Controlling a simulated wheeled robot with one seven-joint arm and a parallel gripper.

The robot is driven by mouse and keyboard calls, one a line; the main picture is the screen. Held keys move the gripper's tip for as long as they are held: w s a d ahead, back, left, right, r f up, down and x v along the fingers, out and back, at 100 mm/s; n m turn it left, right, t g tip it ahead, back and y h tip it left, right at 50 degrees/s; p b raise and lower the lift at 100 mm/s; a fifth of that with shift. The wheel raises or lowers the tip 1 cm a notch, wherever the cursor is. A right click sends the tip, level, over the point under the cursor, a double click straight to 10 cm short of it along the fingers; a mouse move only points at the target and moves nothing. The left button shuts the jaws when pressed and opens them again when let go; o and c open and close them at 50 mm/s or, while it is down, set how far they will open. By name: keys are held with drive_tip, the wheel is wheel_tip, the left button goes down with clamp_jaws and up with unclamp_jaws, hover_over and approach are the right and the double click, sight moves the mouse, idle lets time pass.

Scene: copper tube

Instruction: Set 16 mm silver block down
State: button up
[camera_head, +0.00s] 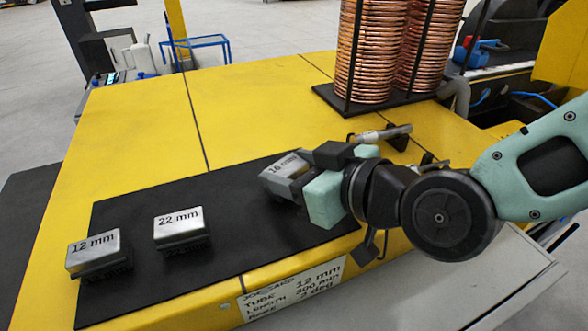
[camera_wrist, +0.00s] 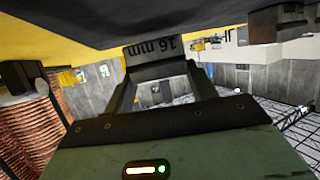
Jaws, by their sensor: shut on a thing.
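The silver block labelled 16 mm (camera_head: 281,172) is at the right end of the black mat (camera_head: 240,262), tilted in the head view. My gripper (camera_head: 308,174) is shut on it from the right. In the wrist view the block (camera_wrist: 150,50) shows upside down between the fingers (camera_wrist: 152,82). Whether its underside touches the mat is hard to tell. The silver block labelled 22 mm (camera_head: 180,229) stands on the middle of the mat. The silver block labelled 12 mm (camera_head: 95,255) stands at the mat's left end.
The yellow table (camera_head: 255,115) carries the mat. Copper coils (camera_head: 372,50) stand on a black base at the back right. A metal rod fitting (camera_head: 385,134) sits just behind my gripper. A white label card (camera_head: 293,291) is on the front edge. Mat between the 22 mm block and my gripper is bare.

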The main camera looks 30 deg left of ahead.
drive_tip(key=shift+f, duration=0.4)
drive_tip(key=shift+f, duration=0.2)
drive_tip(key=o, duration=1.5)
drive_tip(key=shift+c, duration=0.2)
